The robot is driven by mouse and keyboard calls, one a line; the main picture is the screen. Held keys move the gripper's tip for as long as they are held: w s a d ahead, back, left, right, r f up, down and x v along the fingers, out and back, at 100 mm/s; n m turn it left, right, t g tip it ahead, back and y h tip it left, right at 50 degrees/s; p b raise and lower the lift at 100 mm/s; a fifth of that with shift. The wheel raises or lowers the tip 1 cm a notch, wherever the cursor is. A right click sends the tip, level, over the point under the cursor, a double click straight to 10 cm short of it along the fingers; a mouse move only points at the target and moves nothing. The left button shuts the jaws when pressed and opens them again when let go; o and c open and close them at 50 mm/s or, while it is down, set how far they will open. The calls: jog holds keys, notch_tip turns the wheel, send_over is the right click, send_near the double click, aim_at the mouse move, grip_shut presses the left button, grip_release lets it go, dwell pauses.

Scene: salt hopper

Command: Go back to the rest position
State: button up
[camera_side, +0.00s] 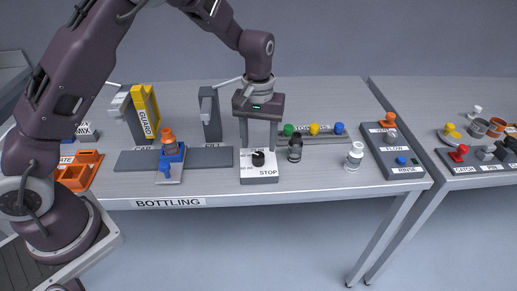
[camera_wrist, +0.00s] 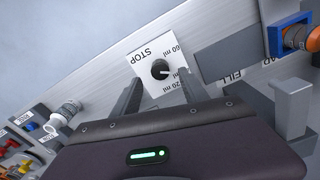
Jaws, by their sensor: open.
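My gripper (camera_side: 259,147) is open and points down over the white dial plate (camera_side: 260,178) at the bench front. Its two fingers stand either side of the black dial knob (camera_side: 258,158), slightly above it in the side view. In the wrist view the knob (camera_wrist: 159,69) lies between the fingertips, and I cannot tell whether they touch it. The plate (camera_wrist: 143,66) reads STOP, 60 ml and 20 ml there. The knob's white mark points right, toward the ml labels.
Left of the dial, an orange-topped bottle (camera_side: 168,138) stands in a blue holder (camera_side: 172,155) on a grey track. Grey posts (camera_side: 210,113) and the yellow guard (camera_side: 146,110) rise behind.

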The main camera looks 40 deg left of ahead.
jog(key=shift+r, duration=1.65)
jog(key=s+a+r+m+t+h, duration=0.1)
jog(key=s+r+m+t, duration=0.1)
jog(key=s+r, duration=1.1)
jog(key=s+a+r+m+t, duration=0.1)
jog(key=s+m, duration=0.1)
jog(key=s, duration=0.6)
jog(key=s+a+r+m+t+y, duration=0.1)
jog(key=s+r+m+t, duration=0.1)
jog(key=s, duration=0.6)
jog(key=shift+t, duration=0.3)
jog(key=shift+w+a+r, duration=0.1)
